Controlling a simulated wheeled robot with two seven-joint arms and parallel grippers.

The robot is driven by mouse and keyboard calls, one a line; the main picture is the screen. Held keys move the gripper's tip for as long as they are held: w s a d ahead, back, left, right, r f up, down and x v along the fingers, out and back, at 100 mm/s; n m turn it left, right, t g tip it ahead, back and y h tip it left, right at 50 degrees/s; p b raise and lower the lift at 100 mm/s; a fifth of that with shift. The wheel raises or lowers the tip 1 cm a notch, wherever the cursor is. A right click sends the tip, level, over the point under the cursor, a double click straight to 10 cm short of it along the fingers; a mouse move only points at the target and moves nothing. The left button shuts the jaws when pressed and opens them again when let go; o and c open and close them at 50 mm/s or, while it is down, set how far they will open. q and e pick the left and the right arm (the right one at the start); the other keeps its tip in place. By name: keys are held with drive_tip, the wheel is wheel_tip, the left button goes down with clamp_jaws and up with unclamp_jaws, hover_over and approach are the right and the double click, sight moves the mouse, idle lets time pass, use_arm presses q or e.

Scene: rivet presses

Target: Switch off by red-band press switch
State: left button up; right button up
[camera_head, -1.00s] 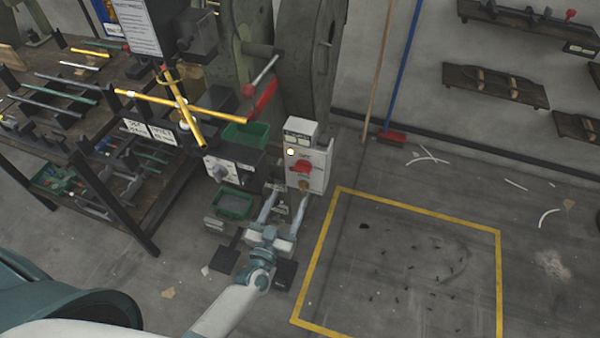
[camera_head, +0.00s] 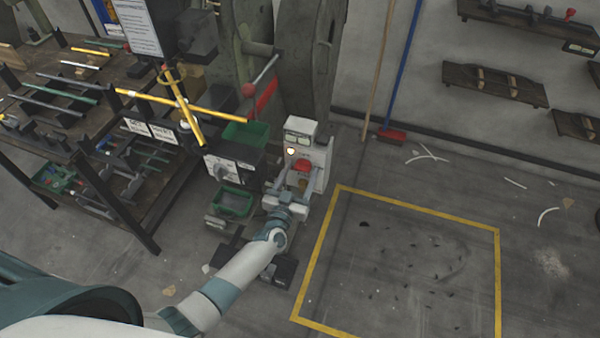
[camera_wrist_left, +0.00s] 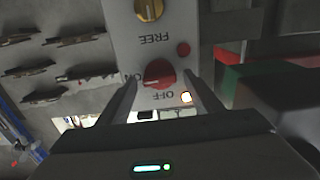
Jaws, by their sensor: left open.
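The switch box (camera_head: 322,158) is a pale upright box on the press, with a red rotary knob (camera_head: 302,165) on its front. In the left wrist view the red knob (camera_wrist_left: 159,73) sits between the printed words ON and OFF, which appear upside down. Its pale mark points left, toward ON. A small lamp (camera_wrist_left: 186,97) by OFF glows. My left gripper (camera_head: 297,175) is open in front of the box. In the wrist view its fingers (camera_wrist_left: 162,82) lie on either side of the knob; contact cannot be told. My right gripper is not in view.
Yellow bars (camera_head: 175,104) cross above. The yellow-outlined floor (camera_head: 420,265) is open.

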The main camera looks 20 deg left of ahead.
use_arm(q)
drive_tip(key=shift+c, duration=0.6)
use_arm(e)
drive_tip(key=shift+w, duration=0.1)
use_arm(q)
drive_tip(key=c, duration=0.9)
drive_tip(key=shift+c, duration=0.2)
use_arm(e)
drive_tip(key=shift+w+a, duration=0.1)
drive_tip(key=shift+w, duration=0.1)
